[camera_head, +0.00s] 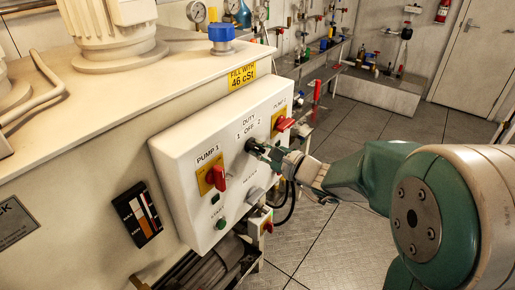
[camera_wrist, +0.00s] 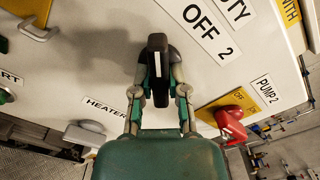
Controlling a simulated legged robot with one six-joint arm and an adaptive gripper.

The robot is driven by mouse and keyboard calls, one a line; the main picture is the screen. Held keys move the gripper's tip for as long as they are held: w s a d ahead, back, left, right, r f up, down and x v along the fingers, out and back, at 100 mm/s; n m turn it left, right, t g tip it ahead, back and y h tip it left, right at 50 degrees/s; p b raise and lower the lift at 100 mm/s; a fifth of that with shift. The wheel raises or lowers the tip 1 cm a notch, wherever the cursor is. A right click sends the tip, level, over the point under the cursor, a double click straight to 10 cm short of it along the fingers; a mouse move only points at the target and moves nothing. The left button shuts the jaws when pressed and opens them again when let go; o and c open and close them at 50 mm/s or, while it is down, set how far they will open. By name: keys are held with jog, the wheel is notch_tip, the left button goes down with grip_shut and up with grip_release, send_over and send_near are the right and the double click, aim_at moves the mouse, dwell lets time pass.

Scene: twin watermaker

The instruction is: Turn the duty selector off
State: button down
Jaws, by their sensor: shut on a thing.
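The duty selector (camera_head: 251,146) is a dark knob on the white control panel, below the "DUTY 1 OFF 2" lettering. In the wrist view its black handle (camera_wrist: 157,60) carries a white line and stands upright in the picture, aimed left of the "OFF" label (camera_wrist: 198,18) rather than at it. The "1" mark is outside the wrist view. My gripper (camera_head: 265,153) reaches the panel from the right. In the wrist view my gripper (camera_wrist: 158,85) has one finger on each side of the handle, shut on it. The fingers partly hide the knob's base.
Red pump switches flank the selector: Pump 1 (camera_head: 219,178) at left and Pump 2 (camera_head: 284,124) at right. A heater knob (camera_wrist: 82,134) sits below the selector on the panel. Open tiled floor (camera_head: 325,225) lies to the panel's right.

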jog(key=shift+f, duration=0.1)
jog(key=m, duration=0.4)
jog(key=shift+s, duration=0.1)
jog(key=m, duration=0.4)
jog(key=shift+m, duration=0.3)
dwell(0.4)
jog(key=c, duration=0.6)
grip_release()
jog(key=shift+c, duration=0.2)
